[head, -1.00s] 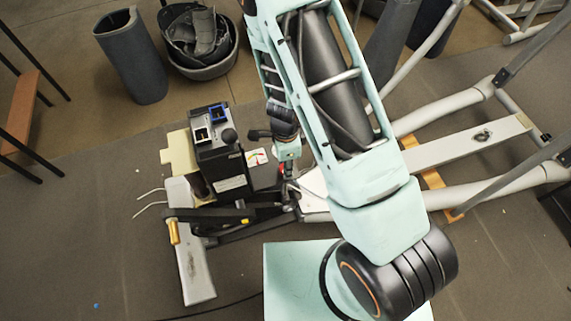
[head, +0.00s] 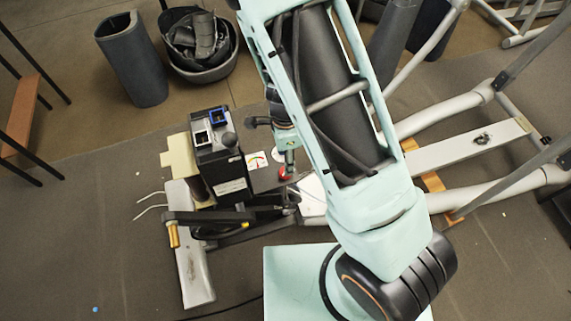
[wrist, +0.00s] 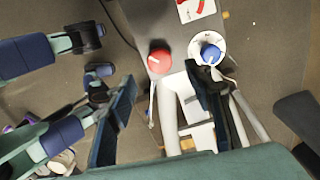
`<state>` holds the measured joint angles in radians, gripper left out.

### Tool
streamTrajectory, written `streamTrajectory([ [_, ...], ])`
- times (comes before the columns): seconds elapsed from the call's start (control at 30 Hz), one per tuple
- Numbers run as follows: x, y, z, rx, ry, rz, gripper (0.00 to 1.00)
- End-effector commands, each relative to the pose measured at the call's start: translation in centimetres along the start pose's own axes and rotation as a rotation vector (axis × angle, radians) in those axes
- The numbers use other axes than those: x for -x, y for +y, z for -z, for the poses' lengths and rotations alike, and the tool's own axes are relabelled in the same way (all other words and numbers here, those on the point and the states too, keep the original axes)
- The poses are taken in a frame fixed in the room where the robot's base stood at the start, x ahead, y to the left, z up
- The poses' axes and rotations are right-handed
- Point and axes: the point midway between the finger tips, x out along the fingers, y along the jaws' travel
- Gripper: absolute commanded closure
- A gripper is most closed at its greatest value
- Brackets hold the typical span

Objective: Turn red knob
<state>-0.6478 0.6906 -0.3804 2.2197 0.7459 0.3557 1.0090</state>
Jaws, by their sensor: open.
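The red knob (wrist: 159,60) is round with a pale pointer line and sits on a grey metal panel (wrist: 178,20) at the top middle of the wrist view. It also shows as a small red spot (head: 285,174) in the head view. My gripper (wrist: 160,80) is open and empty, with one dark finger on each side of the knob's direction and a gap to the knob. A blue knob (wrist: 211,54) on a white dial is to the right, close to the right fingertip. In the head view the fingers are mostly hidden by my arm.
A black box unit (head: 218,160) with a blue socket stands left of the knob. An elliptical machine's frame (head: 470,150) stretches right. A round dark bin (head: 200,65) and a grey cylinder (head: 130,60) stand behind.

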Motion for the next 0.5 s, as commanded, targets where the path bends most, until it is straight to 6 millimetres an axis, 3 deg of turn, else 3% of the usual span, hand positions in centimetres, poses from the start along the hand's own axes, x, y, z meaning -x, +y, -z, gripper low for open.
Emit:
streamTrajectory([
  [0.2,3.7,-0.1,-0.1,0.002,-0.001,0.003,0.53],
  [0.5,5.4,0.0,0.0,-0.002,-0.001,-0.001,0.53],
])
